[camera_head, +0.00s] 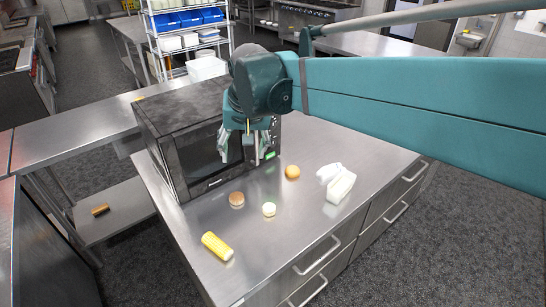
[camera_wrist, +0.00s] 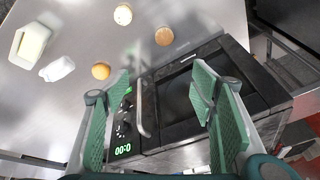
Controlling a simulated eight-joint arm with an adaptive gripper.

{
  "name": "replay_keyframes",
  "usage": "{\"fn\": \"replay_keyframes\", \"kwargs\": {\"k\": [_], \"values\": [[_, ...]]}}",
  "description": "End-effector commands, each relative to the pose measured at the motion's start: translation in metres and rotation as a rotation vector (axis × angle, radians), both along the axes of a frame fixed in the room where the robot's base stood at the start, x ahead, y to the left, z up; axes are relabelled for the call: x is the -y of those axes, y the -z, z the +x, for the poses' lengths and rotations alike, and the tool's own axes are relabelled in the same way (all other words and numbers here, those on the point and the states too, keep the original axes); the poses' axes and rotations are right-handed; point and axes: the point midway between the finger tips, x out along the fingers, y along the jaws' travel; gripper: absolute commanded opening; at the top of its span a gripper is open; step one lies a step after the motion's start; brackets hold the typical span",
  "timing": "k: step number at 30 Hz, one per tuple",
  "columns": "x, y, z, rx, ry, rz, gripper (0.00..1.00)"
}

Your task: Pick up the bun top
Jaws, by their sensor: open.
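A golden, domed round piece (camera_head: 292,172) that looks like the bun top lies on the steel counter (camera_head: 300,230), right of the microwave's front. It also shows in the wrist view (camera_wrist: 101,71), just beyond the left finger's tip. A flatter brown round piece (camera_head: 237,199) lies further left, and I cannot tell for certain which of the two is the bun top. A small pale round piece (camera_head: 269,209) lies between and nearer the front. My gripper (camera_head: 246,150) is open and empty, raised in front of the microwave door; its spread fingers also show in the wrist view (camera_wrist: 162,75).
A black microwave (camera_head: 180,112) stands close behind my gripper. A yellow bottle (camera_head: 217,246) lies near the counter's front left. A white container (camera_head: 341,187) and a smaller white item (camera_head: 328,172) lie at the right. Bare counter surrounds the round pieces.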

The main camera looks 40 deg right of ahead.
Motion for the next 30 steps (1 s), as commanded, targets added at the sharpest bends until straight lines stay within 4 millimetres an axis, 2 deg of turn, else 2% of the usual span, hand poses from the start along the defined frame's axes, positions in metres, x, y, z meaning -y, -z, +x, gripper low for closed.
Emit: {"fn": "replay_keyframes", "kwargs": {"k": [5, 15, 30], "values": [[0.029, -0.005, 0.016, -0.037, 0.091, 0.028, 0.56], [0.085, -0.001, 0.039, -0.105, 0.266, 0.08, 0.56], [0.169, 0.018, 0.057, -0.199, 0.511, 0.15, 0.56]]}}
